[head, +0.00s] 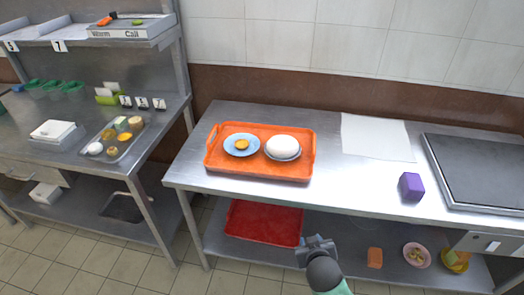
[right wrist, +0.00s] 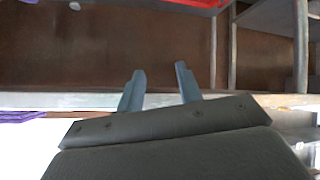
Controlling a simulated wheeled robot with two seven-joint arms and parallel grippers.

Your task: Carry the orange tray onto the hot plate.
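The orange tray (head: 222,172) lies on the left part of the metal table in the head view. The hot plate appears to be the dark flat slab (head: 487,170) at the table's right end. My right gripper (head: 317,241) is low in front of the table's front edge, apart from the tray. In the right wrist view its two fingers (right wrist: 159,84) stand apart with nothing between them. My left gripper is not in view.
A purple block (head: 411,186) stands on the table just left of the hot plate. A white sheet (head: 375,136) lies at the back. Bare metal lies right of the orange tray. A red tray (head: 262,223) is on the lower shelf.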

